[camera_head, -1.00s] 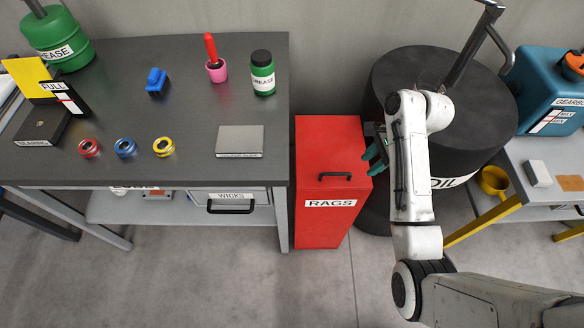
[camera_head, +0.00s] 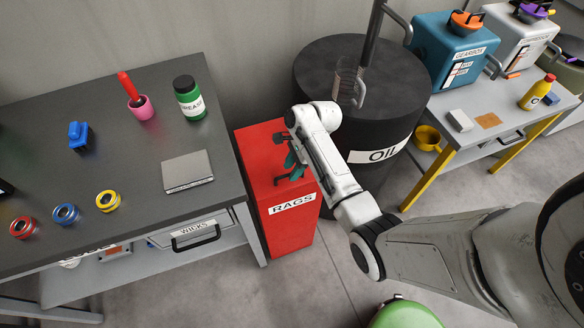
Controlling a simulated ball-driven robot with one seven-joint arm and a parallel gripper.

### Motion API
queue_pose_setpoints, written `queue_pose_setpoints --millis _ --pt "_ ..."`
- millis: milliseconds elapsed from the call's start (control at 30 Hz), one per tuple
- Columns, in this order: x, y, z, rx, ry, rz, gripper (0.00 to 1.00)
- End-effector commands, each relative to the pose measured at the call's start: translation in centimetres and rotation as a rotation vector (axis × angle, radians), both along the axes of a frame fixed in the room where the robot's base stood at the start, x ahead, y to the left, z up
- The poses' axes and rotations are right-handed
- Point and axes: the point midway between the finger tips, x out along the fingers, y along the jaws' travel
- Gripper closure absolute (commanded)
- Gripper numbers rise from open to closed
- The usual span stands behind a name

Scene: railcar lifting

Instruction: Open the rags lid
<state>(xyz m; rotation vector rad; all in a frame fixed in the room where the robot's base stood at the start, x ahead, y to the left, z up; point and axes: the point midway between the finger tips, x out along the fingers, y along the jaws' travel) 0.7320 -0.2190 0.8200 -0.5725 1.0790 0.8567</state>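The red rags bin (camera_head: 287,226) stands between the dark-topped bench and the oil drum, with a white RAGS label on its front. Its red lid (camera_head: 258,150) lies flat and closed on top. My gripper (camera_head: 291,168), with green fingertips, is over the lid just behind the handle. The fingertips look apart, with nothing seen between them. My wrist hides the lid's right side, and I cannot tell whether a finger touches the handle.
The bench (camera_head: 222,130) is close on the bin's left. The black oil drum (camera_head: 318,62) stands behind and to the right. A second bench (camera_head: 497,125) is at the right. A round green object (camera_head: 405,315) is on the floor at the bottom. Open floor lies before the bin.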

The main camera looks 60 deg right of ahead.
Motion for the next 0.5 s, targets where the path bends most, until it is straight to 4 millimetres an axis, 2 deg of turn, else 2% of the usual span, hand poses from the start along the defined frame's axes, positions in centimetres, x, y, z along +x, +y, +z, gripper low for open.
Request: queue_pose_setpoints --millis 367,500 --pt "0.09 0.18 -0.46 0.0 0.0 0.001 0.63" --pt "0.09 0.18 -0.45 0.0 0.0 0.001 0.76"
